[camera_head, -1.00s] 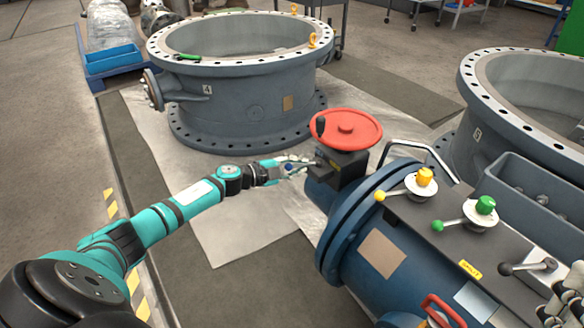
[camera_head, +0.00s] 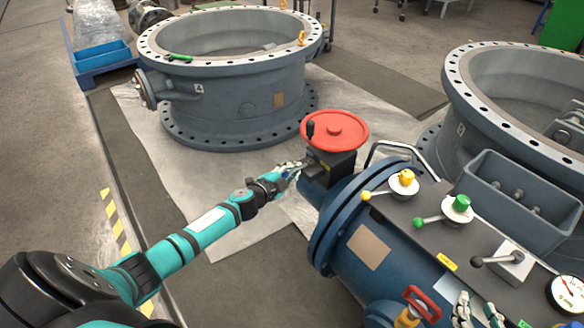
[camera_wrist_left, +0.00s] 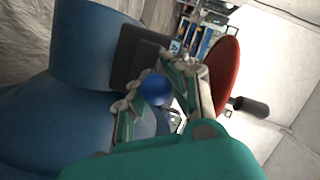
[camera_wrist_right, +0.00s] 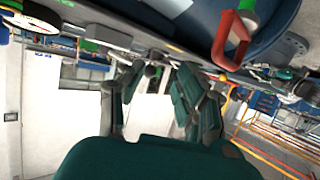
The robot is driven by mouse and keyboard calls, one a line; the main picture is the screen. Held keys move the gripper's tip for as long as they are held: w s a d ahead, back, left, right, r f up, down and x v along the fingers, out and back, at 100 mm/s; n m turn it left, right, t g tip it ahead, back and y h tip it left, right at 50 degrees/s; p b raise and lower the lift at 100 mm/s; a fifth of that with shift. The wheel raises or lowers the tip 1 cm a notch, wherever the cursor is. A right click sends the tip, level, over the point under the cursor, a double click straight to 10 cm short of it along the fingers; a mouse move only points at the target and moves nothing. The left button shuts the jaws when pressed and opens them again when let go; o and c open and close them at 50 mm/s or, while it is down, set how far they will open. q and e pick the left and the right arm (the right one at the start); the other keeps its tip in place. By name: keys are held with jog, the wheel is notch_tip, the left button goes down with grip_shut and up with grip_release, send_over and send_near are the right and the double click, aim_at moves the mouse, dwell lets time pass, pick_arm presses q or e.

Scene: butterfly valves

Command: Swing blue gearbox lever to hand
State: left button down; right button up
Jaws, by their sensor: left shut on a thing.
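The gearbox (camera_head: 338,162) is a dark box under a red handwheel (camera_head: 335,128), at the end of the blue valve body (camera_head: 365,245). Its lever ends in a round blue knob (camera_wrist_left: 156,88), clear in the left wrist view. My left gripper (camera_head: 290,170) is at the gearbox's left side. Its fingers (camera_wrist_left: 160,93) are closed around the blue knob. The lever's shaft is mostly hidden by the fingers. My right gripper (camera_head: 476,312) is low at the right of the head view, near the valve body. Its fingers (camera_wrist_right: 155,78) are apart and empty.
A yellow lever (camera_head: 404,182), a green lever (camera_head: 456,209) and a black-knobbed lever (camera_head: 502,261) stand on the top plate. A red handle (camera_head: 423,302) and a gauge (camera_head: 566,292) are close to my right gripper. A large grey flanged ring (camera_head: 235,100) stands behind my left arm.

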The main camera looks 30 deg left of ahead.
pick_arm(q)
jog(key=shift+s+d+r+n+y, duration=0.15)
jog(key=shift+d+n+y, duration=0.45)
jog(key=shift+n+y, duration=0.5)
pick_arm(e)
jog(key=shift+s+d+f+g+h, duration=0.15)
jog(key=shift+s+d+f+g, duration=0.1)
jog(key=shift+s+f, duration=0.15)
jog(key=shift+s+d+f+g+h, duration=0.15)
jog(key=shift+s+d+f+g, duration=0.1)
jog(key=shift+f, duration=0.2)
pick_arm(q)
jog(key=c, duration=1.4)
grip_release()
jog(key=shift+s, duration=0.1)
jog(key=v, duration=1.1)
jog(key=shift+s+d, duration=0.25)
jog(key=shift+s, duration=0.15)
